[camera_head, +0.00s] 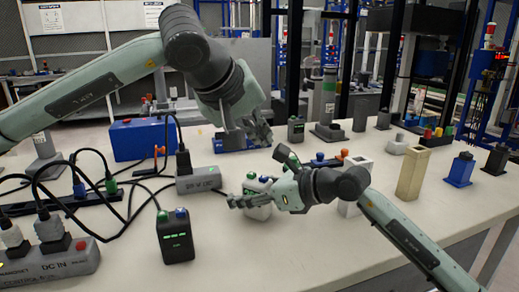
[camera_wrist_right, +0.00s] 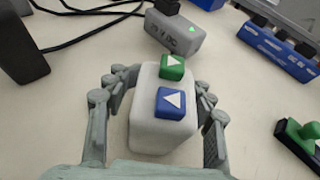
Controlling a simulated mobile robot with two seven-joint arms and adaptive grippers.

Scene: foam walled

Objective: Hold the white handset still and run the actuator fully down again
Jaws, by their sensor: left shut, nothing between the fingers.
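The white handset (camera_head: 258,211) stands upright on the table in the head view. In the right wrist view the handset (camera_wrist_right: 160,130) shows a green button (camera_wrist_right: 172,67) and a blue button (camera_wrist_right: 176,100), both with white arrows. My right gripper (camera_head: 247,200) has its fingers on both sides of the handset, apparently closed against it; the contact is partly hidden. My left gripper (camera_head: 258,132) is shut and empty, higher up near a blue-based device (camera_head: 228,145), away from the handset. I cannot tell for certain which device is the actuator.
A dark handset (camera_head: 175,245) stands front left. A grey control box (camera_head: 50,265) with plugs lies at the left, cables running across. A small grey box (camera_head: 198,181) and a blue case (camera_head: 143,139) stand behind. A beige block (camera_head: 412,175) is right of my right arm. Front middle is clear.

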